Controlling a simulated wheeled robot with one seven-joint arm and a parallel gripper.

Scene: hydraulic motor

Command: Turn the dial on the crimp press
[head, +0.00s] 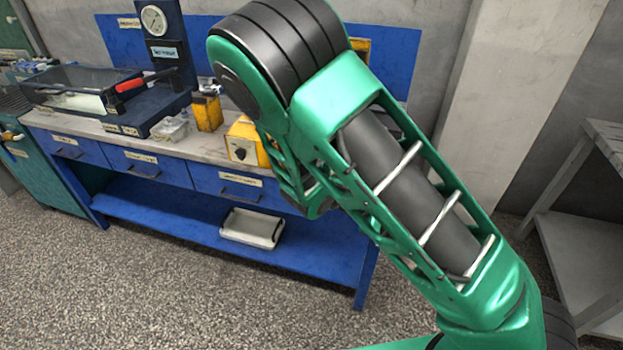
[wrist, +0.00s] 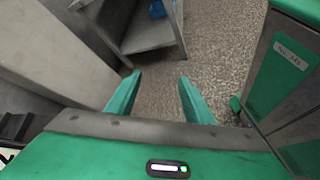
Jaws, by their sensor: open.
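A yellow box-shaped machine (head: 243,140) stands on the workbench in the head view, partly hidden by my arm. A small dark round dial (head: 240,153) shows on its pale front plate; I take this as the crimp press, but no label is readable. My gripper (wrist: 159,76) shows in the wrist view with its two green fingers apart and nothing between them. It points at the floor and a grey table, and the press is not in that view. In the head view I cannot make out the fingers behind my green arm.
The blue workbench (head: 185,216) has drawers and a low shelf holding a white tray (head: 252,228). A smaller yellow device (head: 207,112) and a gauge stand (head: 154,20) are left of the press. A grey table (wrist: 150,34) and green cabinet (wrist: 285,70) flank open floor.

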